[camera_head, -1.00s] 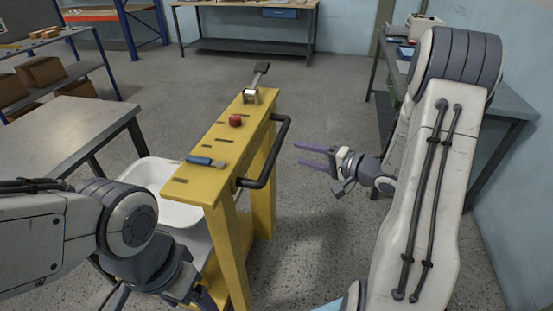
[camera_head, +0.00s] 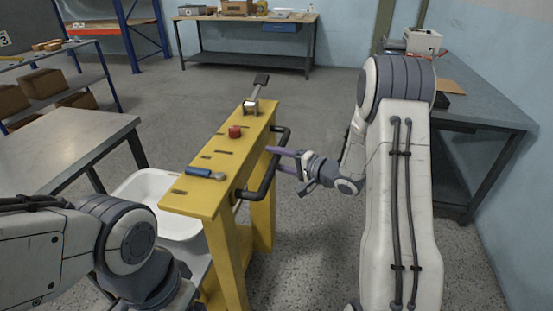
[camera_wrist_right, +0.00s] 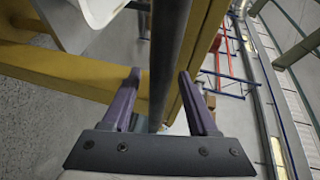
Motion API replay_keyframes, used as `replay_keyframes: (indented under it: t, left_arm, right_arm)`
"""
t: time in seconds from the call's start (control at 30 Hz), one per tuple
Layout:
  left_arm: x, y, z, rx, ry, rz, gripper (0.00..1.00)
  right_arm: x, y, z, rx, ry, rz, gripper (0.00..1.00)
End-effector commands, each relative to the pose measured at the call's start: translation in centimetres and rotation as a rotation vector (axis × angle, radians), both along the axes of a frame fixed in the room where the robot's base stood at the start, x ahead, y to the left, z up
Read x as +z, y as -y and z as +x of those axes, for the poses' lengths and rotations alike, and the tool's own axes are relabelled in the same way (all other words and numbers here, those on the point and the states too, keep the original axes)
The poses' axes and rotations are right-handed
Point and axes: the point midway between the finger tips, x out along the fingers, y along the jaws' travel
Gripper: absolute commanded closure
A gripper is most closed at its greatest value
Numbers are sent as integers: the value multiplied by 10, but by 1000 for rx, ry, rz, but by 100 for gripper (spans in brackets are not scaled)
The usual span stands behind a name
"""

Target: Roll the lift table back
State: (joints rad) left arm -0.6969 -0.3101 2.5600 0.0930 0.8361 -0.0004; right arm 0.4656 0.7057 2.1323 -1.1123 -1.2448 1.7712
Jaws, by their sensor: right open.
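The yellow lift table (camera_head: 205,195) stands left of centre in the head view. Its black bar handle (camera_head: 266,178) sticks out from its right side. My right gripper (camera_head: 274,157) is at this handle, coming from the right. In the right wrist view the dark handle bar (camera_wrist_right: 168,50) runs between the two purple fingers of my open right gripper (camera_wrist_right: 159,74), with gaps visible beside it. A white tub shell (camera_head: 160,190) sits low at the table's left side. My left arm shows at the lower left, but its gripper is not visible.
On the yellow top are a red knob (camera_head: 235,132), a blue-handled tool (camera_head: 205,173) and a lever (camera_head: 256,92). A grey table (camera_head: 70,142) stands at left, a workbench (camera_head: 470,105) at right. Open floor (camera_head: 210,85) lies beyond the lift table.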

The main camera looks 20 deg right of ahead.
Motion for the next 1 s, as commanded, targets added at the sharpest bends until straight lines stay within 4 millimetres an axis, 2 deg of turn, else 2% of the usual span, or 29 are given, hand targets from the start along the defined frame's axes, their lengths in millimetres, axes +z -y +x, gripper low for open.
replay_keyframes:
  t: [0.07,0.1,0.23,0.27,1.0]
  left_arm:
    - [0,0,0,0,0,0,19]
    - [0,0,0,0,0,0,19]
    - [0,0,0,0,0,0,19]
    - [0,0,0,0,0,0,19]
    - [0,0,0,0,0,0,19]
  right_arm:
    - [0,0,0,0,0,0,41]
    - [0,0,0,0,0,0,44]
    - [0,0,0,0,0,0,94]
    - [0,0,0,0,0,0,100]
    - [0,0,-1,1,-1,0,100]
